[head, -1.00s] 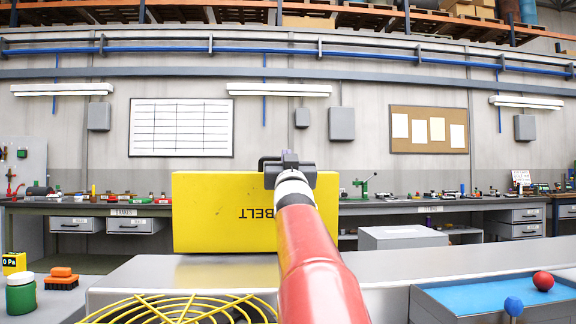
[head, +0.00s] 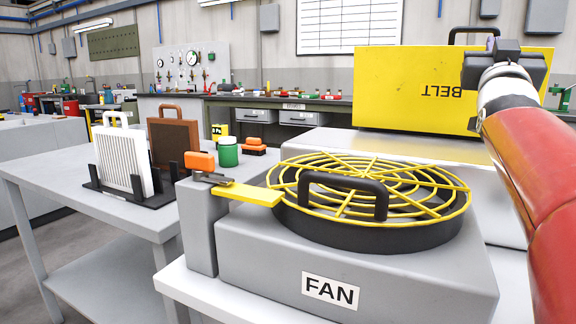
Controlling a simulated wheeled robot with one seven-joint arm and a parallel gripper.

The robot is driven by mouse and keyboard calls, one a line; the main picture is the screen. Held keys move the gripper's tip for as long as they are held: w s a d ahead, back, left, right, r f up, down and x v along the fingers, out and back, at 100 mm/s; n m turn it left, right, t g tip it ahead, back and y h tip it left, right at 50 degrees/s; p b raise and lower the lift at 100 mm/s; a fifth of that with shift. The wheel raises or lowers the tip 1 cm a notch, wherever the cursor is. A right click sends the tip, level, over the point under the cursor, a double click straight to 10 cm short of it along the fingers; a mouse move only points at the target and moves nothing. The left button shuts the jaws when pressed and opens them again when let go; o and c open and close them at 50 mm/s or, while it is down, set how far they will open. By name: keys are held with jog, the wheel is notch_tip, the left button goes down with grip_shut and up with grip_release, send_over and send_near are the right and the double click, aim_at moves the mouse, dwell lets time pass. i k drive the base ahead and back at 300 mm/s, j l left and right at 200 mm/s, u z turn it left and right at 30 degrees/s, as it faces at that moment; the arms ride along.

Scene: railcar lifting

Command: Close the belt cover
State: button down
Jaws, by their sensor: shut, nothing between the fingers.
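The belt cover (head: 400,85) is a yellow panel standing upright behind the fan housing, with the word BELT upside down on it. It is raised, with its lower edge by the grey housing top (head: 330,146). A black handle (head: 472,31) sits on its top edge at right. My gripper (head: 492,52) is dark and shut, in front of the panel's upper right part near the handle. My red arm hides the panel's lower right corner. I cannot tell whether my gripper touches the panel.
In front is the fan housing (head: 330,305) with a yellow round grille (head: 420,190) and black handle (head: 345,180). A yellow flap (head: 250,194) and orange-handled latch (head: 200,162) lie at its left. A side table (head: 60,180) holds white (head: 122,160) and brown (head: 175,140) filters.

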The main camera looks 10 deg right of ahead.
aim_at(408, 88)
jog(key=k+j, duration=0.75)
jog(key=k, duration=0.1)
